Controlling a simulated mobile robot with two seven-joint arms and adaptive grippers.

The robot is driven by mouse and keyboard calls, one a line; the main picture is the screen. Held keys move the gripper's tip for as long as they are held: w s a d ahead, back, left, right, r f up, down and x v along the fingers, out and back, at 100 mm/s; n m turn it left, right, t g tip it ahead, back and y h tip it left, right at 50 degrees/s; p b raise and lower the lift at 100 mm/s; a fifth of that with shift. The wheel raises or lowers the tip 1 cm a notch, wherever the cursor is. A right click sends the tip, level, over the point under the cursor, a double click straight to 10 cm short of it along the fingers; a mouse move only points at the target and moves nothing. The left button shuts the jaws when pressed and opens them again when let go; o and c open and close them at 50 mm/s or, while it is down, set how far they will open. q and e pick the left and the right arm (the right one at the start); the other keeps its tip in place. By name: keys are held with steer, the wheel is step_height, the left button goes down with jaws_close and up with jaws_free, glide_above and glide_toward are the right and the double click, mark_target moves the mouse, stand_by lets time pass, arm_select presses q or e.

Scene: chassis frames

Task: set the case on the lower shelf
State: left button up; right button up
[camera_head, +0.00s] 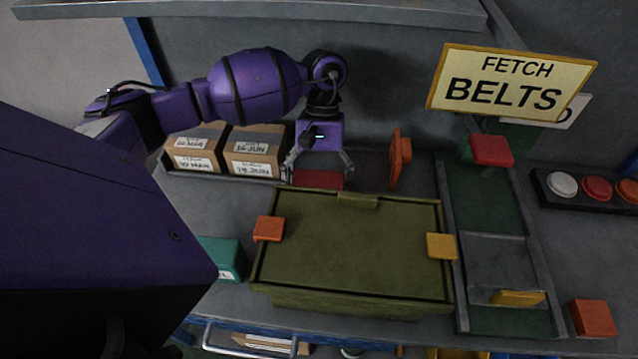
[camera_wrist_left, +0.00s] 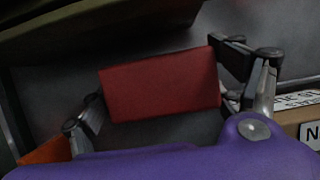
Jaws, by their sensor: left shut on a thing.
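My left gripper (camera_head: 318,172) reaches down behind the olive green lidded box, its fingers on either side of a red case (camera_head: 318,180). The left wrist view shows the case (camera_wrist_left: 160,86) as a plain red block between the two fingers of the gripper (camera_wrist_left: 164,78). The gripper is shut on it. In the head view the olive box hides the case's lower part, so I cannot tell whether it touches the worktop. My right gripper is not in view. Part of a lower level shows below the worktop's front edge, with a cardboard box (camera_head: 270,343) there.
The olive box (camera_head: 350,240) fills the middle of the worktop. Labelled cartons (camera_head: 255,150) stand at the back left, and an orange piece (camera_head: 400,157) stands right of the gripper. A green-bedded track (camera_head: 490,200) and a FETCH BELTS sign (camera_head: 510,82) are right. An upper shelf (camera_head: 260,10) hangs overhead.

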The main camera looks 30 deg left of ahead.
arm_select(q)
steer(key=shift+f, duration=0.15)
steer(key=o, duration=1.4)
steer(key=shift+c, duration=0.2)
